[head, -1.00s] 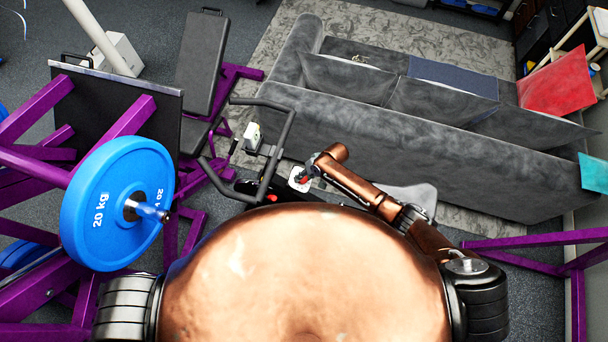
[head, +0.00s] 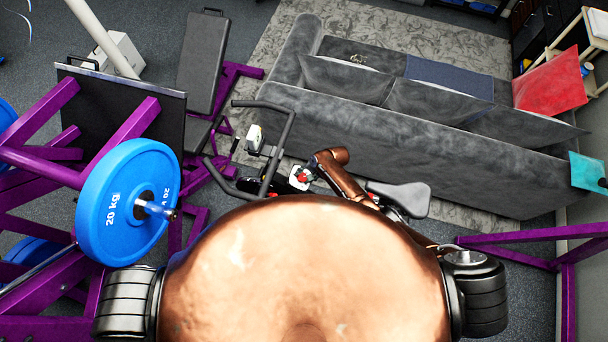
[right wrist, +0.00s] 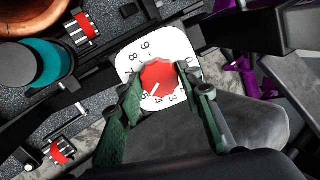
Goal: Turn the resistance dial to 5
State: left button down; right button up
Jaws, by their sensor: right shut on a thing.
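The resistance dial is a red knob (right wrist: 158,78) on a white number plate (right wrist: 133,62) in the right wrist view. Its white pointer line points to the lower left, at or very near the 5. In the head view the white plate (head: 298,184) shows small on the exercise bike. My right gripper (right wrist: 160,83) has its green-padded fingers on either side of the red knob, shut on it. In the head view the right gripper (head: 305,175) is small and partly hidden by my copper arm. My left gripper is out of view.
The bike's handlebar (head: 284,145) and seat (head: 401,197) are close to my right arm. A grey sofa (head: 400,145) stands behind the bike. A purple rack with a blue 20 kg plate (head: 112,190) is at the left.

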jog(key=shift+d+m, duration=0.1)
jog(key=shift+m, duration=0.2)
dwell(0.4)
jog(key=o, duration=1.2)
jog(key=shift+c, duration=0.2)
jog(key=v, duration=1.2)
